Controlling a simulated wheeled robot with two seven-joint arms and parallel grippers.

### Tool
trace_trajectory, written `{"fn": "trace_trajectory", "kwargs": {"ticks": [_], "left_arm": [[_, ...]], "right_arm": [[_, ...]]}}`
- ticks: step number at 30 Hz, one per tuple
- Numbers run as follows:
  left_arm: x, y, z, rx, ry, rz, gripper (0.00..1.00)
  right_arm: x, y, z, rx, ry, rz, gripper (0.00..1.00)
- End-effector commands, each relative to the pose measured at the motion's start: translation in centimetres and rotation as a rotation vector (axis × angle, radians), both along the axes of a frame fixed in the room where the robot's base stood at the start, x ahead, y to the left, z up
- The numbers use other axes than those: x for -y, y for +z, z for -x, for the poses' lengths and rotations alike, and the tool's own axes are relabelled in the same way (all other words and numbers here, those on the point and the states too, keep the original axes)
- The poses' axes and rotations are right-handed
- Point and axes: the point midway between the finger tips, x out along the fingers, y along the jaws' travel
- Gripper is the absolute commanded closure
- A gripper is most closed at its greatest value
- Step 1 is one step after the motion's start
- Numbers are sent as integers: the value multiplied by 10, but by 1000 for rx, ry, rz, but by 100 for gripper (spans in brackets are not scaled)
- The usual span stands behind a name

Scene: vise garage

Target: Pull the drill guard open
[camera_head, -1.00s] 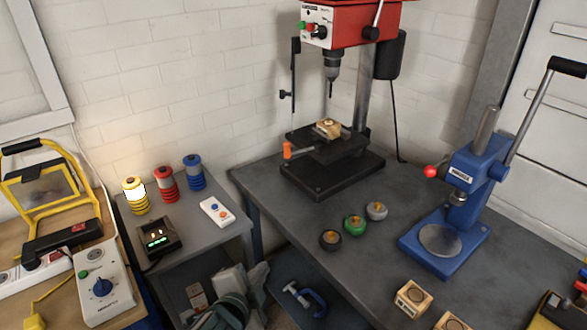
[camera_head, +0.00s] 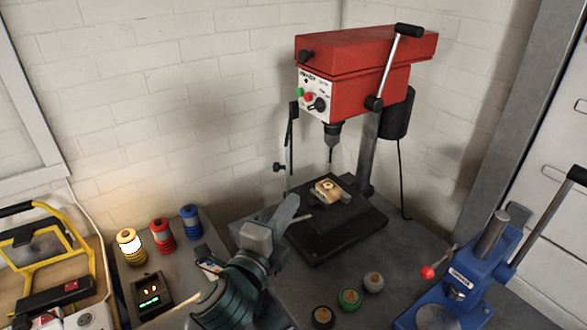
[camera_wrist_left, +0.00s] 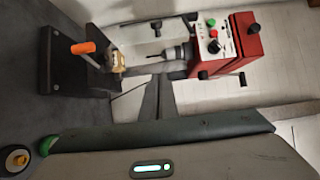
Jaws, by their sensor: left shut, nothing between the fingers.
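The drill press (camera_head: 365,75) stands at the back with a red head. Its guard (camera_head: 290,135) is a thin, dark upright piece on the left side of the chuck, with a small black knob (camera_head: 279,167) near its lower end. My left gripper (camera_head: 292,208) is shut and empty, below the guard and just left of the drill table. Its fingers (camera_wrist_left: 158,92) also show in the left wrist view, pointing toward the drill press. My right gripper is not in view.
A wood block (camera_head: 328,190) sits under the chuck. An orange handle (camera_wrist_left: 84,47) sticks out from the drill base. Several small round knobs lie in front. A blue press (camera_head: 470,275) stands at right. Coloured stack lights (camera_head: 162,235) stand at left.

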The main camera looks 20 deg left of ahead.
Motion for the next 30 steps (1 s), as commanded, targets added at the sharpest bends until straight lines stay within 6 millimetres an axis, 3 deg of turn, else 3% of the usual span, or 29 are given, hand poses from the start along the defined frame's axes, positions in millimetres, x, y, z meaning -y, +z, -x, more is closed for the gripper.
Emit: {"fn": "trace_trajectory", "kwargs": {"ticks": [17, 23, 24, 30], "left_arm": [[0, -3, -11, 1, 2, 2, 100], [2, -2, -29, 2, 2, 1, 100], [3, 3, -37, -1, 3, -1, 100], [6, 3, -73, -3, 3, -1, 100]], "right_arm": [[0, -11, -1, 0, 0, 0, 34], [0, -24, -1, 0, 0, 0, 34], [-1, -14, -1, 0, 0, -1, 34], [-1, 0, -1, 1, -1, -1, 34]]}}
